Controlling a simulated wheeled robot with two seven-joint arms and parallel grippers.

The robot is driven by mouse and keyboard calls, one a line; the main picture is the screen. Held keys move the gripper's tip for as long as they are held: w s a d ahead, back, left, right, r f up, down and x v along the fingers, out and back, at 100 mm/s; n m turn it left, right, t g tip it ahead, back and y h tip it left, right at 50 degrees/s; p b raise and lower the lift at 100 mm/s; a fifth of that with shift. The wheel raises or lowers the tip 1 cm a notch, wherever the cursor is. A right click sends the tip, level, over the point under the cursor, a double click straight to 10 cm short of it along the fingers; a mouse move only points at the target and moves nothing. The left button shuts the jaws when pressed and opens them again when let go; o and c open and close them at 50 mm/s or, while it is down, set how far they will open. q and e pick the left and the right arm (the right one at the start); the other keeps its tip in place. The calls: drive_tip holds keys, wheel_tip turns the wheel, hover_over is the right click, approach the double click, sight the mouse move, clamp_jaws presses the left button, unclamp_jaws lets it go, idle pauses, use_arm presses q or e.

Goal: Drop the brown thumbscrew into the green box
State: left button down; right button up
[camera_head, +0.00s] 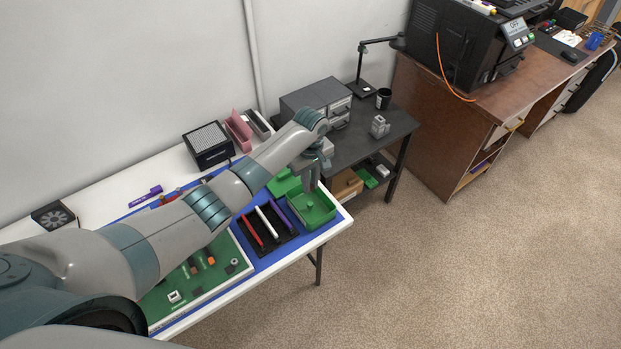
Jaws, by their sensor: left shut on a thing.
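The green box (325,222) is an open tray at the right end of the white table. My left gripper (312,186) is above the back part of the green box, pointing down. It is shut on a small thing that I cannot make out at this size. I cannot pick out the brown thumbscrew for certain anywhere. My right gripper is not in view.
A black tray (268,243) with red, white and purple bars stands left of the green box. A green circuit board (215,280) lies further left. A dark side table (385,150) with grey drawers (318,97) stands behind. Carpet on the right is clear.

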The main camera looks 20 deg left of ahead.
use_arm(q)
wheel_tip(320, 180, down, 4)
drive_tip(key=shift+r+b, duration=0.1)
drive_tip(key=shift+b, duration=1.1)
drive_tip(key=shift+f+b, duration=0.85)
drive_tip(key=shift+b, duration=0.1)
drive_tip(key=c, duration=1.6)
unclamp_jaws()
drive_tip(key=shift+c, duration=0.2)
drive_tip(key=shift+r, duration=0.1)
drive_tip(key=shift+r+p, duration=1.5)
drive_tip(key=shift+p, duration=0.2)
drive_tip(key=shift+r+p, duration=0.5)
drive_tip(key=shift+r, duration=1.95)
